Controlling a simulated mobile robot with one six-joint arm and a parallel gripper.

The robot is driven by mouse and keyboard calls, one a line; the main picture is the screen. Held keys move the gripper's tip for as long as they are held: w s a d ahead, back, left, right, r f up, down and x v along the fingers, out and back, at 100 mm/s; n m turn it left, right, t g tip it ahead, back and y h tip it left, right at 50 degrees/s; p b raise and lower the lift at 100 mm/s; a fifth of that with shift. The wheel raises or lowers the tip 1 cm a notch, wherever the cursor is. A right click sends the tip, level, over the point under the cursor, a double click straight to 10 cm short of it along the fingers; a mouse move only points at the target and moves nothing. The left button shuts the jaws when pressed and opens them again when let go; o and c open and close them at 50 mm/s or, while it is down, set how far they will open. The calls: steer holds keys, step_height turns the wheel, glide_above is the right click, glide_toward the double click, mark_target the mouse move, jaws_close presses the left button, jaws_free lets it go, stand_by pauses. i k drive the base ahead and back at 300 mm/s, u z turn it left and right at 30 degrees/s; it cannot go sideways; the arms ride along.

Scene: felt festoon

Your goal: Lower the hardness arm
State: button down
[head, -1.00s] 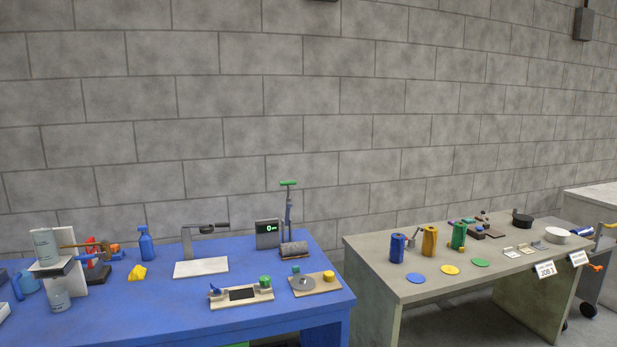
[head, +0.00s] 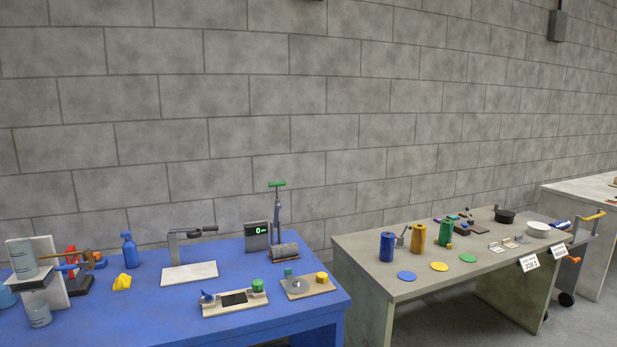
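I cannot tell for sure which part is the hardness arm. On the blue table (head: 150,310), an upright lever with a green T-shaped handle (head: 277,184) stands raised behind a dark grey roller (head: 284,251). A grey box with a lit green display (head: 257,236), apparently reading 0, is just left of it. My gripper is not in view.
Two small fixture boards (head: 308,287) lie at the blue table's front right. A blue bottle (head: 130,250) and a yellow lump (head: 122,282) are to the left. A gap separates the grey table (head: 410,289), with coloured cylinders (head: 418,238), from the blue one. A wheeled cart is at far right.

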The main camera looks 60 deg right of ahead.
mark_target(278, 204)
steer(key=z, duration=1)
steer(key=k, duration=0.95)
steer(key=i, duration=0.65)
